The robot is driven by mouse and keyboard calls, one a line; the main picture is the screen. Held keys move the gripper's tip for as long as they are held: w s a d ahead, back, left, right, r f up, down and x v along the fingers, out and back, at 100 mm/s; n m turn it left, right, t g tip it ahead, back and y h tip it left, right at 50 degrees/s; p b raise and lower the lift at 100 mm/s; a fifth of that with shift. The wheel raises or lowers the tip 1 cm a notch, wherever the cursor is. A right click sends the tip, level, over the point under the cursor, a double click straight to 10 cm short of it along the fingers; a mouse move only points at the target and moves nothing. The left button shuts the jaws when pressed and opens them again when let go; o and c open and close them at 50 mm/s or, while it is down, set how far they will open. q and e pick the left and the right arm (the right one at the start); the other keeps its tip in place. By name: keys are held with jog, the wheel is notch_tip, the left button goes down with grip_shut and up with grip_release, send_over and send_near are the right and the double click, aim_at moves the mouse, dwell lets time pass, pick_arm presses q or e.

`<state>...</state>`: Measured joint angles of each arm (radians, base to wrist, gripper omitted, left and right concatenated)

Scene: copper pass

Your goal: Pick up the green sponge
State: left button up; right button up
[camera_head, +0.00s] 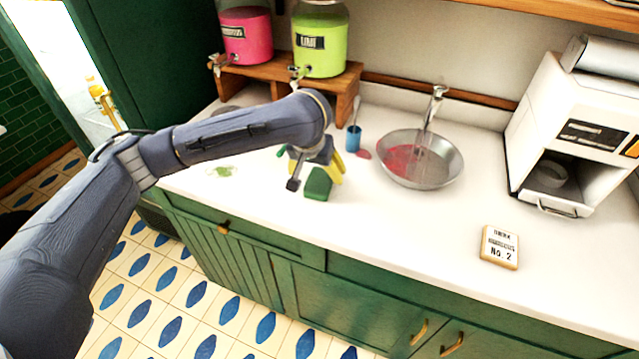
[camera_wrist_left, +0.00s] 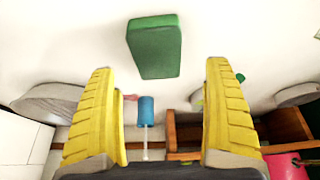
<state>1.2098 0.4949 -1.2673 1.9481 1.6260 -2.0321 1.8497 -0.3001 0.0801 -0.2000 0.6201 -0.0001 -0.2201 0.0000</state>
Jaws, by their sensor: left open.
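The green sponge (camera_head: 318,184) lies on the white counter near its front edge, left of the sink. It shows as a green block in the left wrist view (camera_wrist_left: 155,45), ahead of my fingertips and between their lines. My left gripper (camera_head: 316,165) is over the counter right by the sponge and partly covers it in the head view. Its yellow fingers (camera_wrist_left: 158,68) are spread wide with nothing between them. I cannot tell the exact gap between fingers and sponge. My right gripper is not in view.
A blue cup (camera_head: 353,138) stands behind the sponge, with a round metal sink (camera_head: 420,160) to its right. Pink (camera_head: 245,36) and green (camera_head: 320,42) drink dispensers stand on a wooden rack (camera_head: 262,76). A "No. 2" block (camera_head: 499,247) lies right. The front-middle counter is clear.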

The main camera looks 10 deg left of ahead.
aim_at(319, 179)
pick_arm(q)
jog(key=shift+x, duration=2.65)
jog(key=shift+s+d+f, duration=0.1)
jog(key=shift+f, duration=0.15)
jog(key=c, duration=0.8)
